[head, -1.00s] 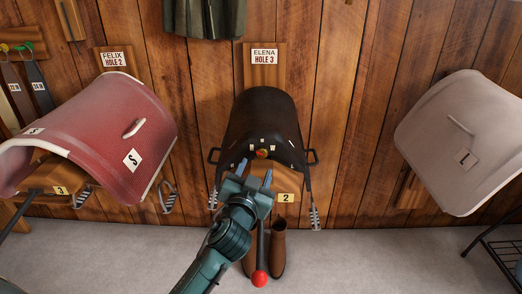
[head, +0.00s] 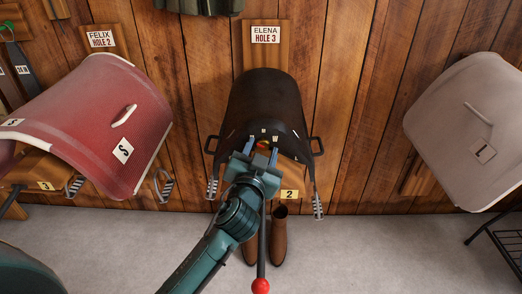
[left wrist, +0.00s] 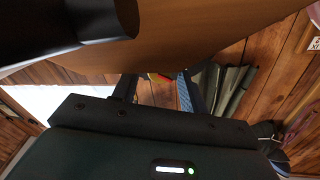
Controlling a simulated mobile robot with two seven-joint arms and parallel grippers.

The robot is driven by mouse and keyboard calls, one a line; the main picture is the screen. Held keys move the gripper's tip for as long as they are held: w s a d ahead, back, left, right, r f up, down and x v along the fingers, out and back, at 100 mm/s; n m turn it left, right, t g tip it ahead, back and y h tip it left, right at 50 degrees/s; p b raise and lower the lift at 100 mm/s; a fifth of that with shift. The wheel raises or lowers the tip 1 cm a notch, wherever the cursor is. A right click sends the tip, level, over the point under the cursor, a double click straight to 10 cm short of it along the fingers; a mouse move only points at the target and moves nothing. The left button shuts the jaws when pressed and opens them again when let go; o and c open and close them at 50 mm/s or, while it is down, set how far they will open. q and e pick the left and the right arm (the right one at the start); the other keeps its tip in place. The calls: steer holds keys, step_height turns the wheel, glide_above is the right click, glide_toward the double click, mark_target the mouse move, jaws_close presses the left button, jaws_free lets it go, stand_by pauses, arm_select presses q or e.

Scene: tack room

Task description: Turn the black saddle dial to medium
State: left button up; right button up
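The black saddle (head: 264,98) hangs on a wooden rack on the plank wall, under the ELENA HOLE 3 sign. Its small red and yellow dial (head: 262,145) is on the near end, with small pale marks around it. My left gripper (head: 262,152) is open, its fingers pointing at the dial, one to each side in the picture. Contact cannot be told. In the left wrist view, a red and yellow bit of the dial (left wrist: 160,77) shows between the open fingers. The gripper covers part of the dial, so its setting cannot be read. My right gripper is out of view.
A red saddle (head: 105,120) is at left and a pale saddle (head: 468,130) at right. A rod with a red knob (head: 260,286) sticks out below the black saddle. Brown boots (head: 279,240) stand on the floor beneath. A dark metal rack (head: 505,240) is at right.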

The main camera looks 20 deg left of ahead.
arm_select(q)
steer(key=c, duration=0.8)
